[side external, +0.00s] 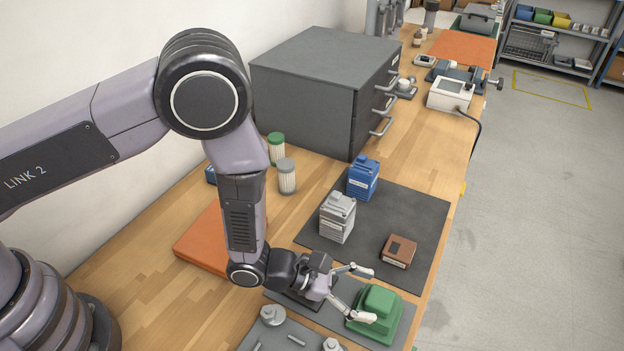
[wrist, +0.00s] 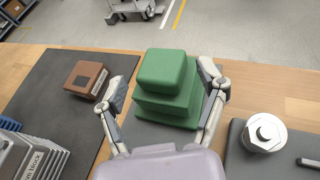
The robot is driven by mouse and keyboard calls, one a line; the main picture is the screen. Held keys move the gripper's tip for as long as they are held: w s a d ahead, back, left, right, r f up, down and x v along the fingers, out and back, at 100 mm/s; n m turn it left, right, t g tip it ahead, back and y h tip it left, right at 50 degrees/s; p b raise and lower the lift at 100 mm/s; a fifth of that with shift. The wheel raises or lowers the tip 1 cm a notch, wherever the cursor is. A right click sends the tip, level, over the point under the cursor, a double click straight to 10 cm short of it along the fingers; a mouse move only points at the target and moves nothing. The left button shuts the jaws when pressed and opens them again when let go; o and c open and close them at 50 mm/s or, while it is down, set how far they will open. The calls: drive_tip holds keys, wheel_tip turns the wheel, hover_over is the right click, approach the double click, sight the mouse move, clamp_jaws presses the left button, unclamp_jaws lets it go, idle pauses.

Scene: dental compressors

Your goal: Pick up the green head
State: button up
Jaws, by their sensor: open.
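The green head (side external: 375,314) is a stepped green block on a dark mat near the front edge of the bench, in the side external view. It also shows in the middle of the wrist view (wrist: 167,88). My gripper (side external: 368,295) is open, with its two fingers spread toward the green head. In the wrist view my gripper (wrist: 168,92) has one finger on each side of the block. The left finger is apart from it; the right finger is very close to its right side, and I cannot tell if it touches.
A brown box (side external: 399,251) sits on a dark mat (side external: 424,217) with a grey finned unit (side external: 338,217) and a blue container (side external: 363,178). A round metal part (wrist: 264,133) lies right of the green head in the wrist view. A grey drawer cabinet (side external: 315,85) stands farther back.

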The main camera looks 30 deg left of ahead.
sight(394, 301)
drive_tip(key=x, duration=0.5)
drive_tip(key=shift+w, duration=0.1)
drive_tip(key=c, duration=1)
